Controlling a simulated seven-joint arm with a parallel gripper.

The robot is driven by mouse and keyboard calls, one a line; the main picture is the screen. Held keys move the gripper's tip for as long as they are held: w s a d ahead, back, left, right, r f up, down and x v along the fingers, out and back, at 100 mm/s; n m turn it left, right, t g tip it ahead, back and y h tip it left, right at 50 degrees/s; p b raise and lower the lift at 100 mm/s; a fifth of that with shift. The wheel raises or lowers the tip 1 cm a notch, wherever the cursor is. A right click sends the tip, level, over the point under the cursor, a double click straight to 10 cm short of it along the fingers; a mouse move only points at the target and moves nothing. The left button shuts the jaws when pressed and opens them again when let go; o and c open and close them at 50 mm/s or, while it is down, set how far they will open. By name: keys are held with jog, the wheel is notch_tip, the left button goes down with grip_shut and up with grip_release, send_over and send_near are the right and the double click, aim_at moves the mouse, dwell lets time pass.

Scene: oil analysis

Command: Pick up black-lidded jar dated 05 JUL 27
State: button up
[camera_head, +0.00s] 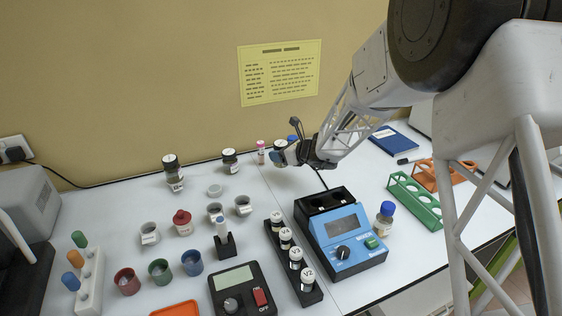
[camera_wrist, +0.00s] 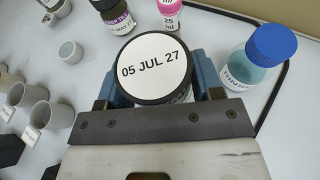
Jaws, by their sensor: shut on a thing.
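The black-lidded jar (camera_wrist: 152,66) shows in the wrist view, its white lid label reading 05 JUL 27. My gripper (camera_wrist: 152,92) is shut on it, with a blue finger on each side of the jar just below the lid. In the head view my gripper (camera_head: 288,154) is at the back of the bench, near the wall, and the jar (camera_head: 280,144) is partly hidden by it. I cannot tell whether the jar still touches the bench.
A blue-capped bottle (camera_wrist: 258,60) stands close right of my gripper. A pink-capped bottle (camera_wrist: 171,14) and a dark-lidded jar (camera_wrist: 115,14) stand just behind. A blue instrument (camera_head: 342,238) and a black vial rack (camera_head: 290,262) are in front.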

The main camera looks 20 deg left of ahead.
aim_at(281, 143)
jog(key=shift+r, duration=2.2)
